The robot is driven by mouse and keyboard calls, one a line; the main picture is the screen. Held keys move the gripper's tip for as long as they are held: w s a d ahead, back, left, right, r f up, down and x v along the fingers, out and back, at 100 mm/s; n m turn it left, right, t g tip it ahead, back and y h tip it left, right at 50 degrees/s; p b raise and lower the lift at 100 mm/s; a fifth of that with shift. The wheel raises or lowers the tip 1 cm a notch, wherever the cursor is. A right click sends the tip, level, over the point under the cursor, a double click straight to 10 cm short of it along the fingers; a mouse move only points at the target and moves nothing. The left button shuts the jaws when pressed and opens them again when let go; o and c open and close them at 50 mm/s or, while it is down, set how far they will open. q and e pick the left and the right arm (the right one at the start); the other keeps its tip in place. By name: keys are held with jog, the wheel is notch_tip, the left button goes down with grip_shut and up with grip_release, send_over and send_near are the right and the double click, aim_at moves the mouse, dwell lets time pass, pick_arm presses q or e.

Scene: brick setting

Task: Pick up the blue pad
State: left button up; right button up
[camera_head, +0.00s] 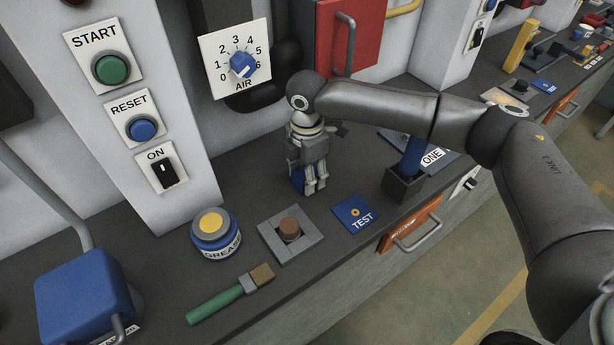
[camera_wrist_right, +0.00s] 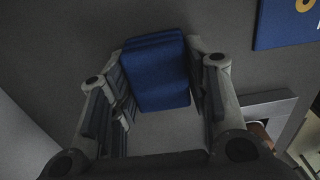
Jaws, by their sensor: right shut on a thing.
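The blue pad (camera_head: 297,178) is a small block low under my right gripper (camera_head: 314,187), mostly hidden by its fingers in the head view. In the right wrist view the blue pad (camera_wrist_right: 156,72) lies between the two fingers, with a finger against each side. My right gripper is shut on it, pointing down just above or at the dark bench top; I cannot tell whether the pad touches the bench. My left gripper is not in view.
A blue TEST plate (camera_head: 354,214) and a grey square fixture with a brown knob (camera_head: 289,229) lie in front. A grease tin (camera_head: 213,231) and green-handled brush (camera_head: 228,296) are left. A blue lever (camera_head: 413,158) stands right. The wall pillar (camera_head: 118,60) is behind left.

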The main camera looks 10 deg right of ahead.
jog(key=shift+r, duration=0.15)
jog(key=shift+r, duration=0.25)
notch_tip(320, 180, up, 2)
jog(key=shift+r+b, duration=0.15)
jog(key=shift+b, duration=0.3)
jog(key=shift+s+a+r+b, duration=0.2)
jog(key=shift+s+a+r, duration=1.1)
jog(key=shift+s+r, duration=0.5)
jog(key=shift+s+a+r+b, duration=0.25)
jog(key=shift+s+a+r, duration=1.2)
jog(key=shift+s, duration=0.65)
jog(key=shift+s+a+r+b, duration=0.2)
jog(key=shift+s+a+r, duration=1)
jog(key=shift+s+r, duration=0.65)
jog(key=shift+f, duration=0.1)
